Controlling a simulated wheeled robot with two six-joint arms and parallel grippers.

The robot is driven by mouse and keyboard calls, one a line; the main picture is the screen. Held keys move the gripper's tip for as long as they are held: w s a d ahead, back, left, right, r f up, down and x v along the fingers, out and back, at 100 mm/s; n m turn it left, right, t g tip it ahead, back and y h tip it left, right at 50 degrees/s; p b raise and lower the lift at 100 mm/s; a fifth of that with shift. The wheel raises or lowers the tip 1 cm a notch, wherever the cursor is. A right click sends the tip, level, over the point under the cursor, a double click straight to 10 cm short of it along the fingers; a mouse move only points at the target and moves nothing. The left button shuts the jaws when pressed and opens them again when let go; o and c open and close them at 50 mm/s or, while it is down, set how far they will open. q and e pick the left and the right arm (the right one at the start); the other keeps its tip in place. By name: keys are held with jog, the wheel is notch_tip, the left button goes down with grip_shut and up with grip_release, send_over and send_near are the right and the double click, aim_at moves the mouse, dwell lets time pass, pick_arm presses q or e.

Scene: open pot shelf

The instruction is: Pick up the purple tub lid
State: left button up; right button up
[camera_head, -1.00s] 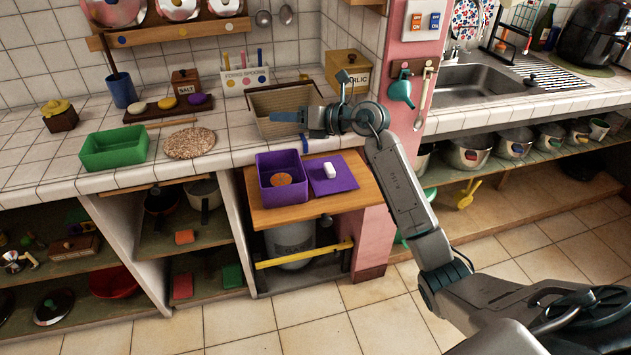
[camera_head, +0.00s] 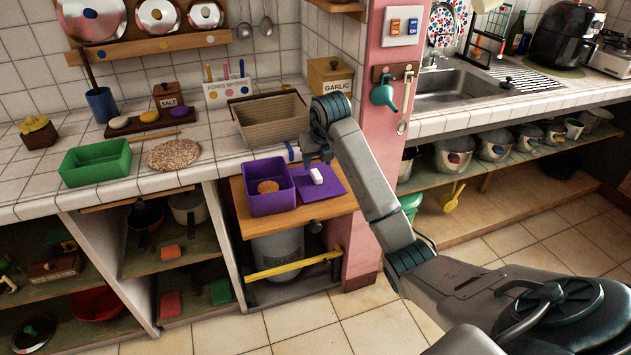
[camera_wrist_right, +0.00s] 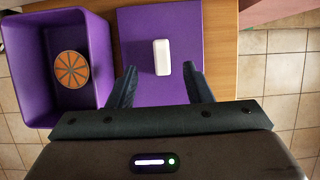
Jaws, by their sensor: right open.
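The purple tub lid (camera_head: 322,184) lies flat on a wooden pull-out board, with a white block-shaped handle (camera_head: 316,176) on top. It also shows in the right wrist view (camera_wrist_right: 140,45), its white handle (camera_wrist_right: 162,57) upright in the picture. The purple tub (camera_head: 270,187) stands open just left of the lid, with an orange round slice-like disc (camera_head: 267,187) inside. My right gripper (camera_head: 317,159) is above the lid, pointing down. In the right wrist view its open fingers (camera_wrist_right: 158,85) stand either side of the handle's line, empty. My left gripper is not in view.
The wooden board (camera_head: 290,218) juts out below the counter. A tan basket (camera_head: 268,118) stands on the counter behind my right gripper. A green tub (camera_head: 96,163) and a round cork-like mat (camera_head: 173,154) are farther left. A pink pillar (camera_head: 365,150) rises on the right.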

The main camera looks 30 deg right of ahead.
aim_at(317, 173)
jog(key=shift+p+x, duration=0.7)
jog(key=shift+x, duration=2.1)
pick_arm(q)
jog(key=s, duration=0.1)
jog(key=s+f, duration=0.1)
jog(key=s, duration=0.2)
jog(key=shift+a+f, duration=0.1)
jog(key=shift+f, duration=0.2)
pick_arm(e)
jog(key=shift+s, duration=0.2)
grip_shut()
jog(key=shift+d, duration=0.1)
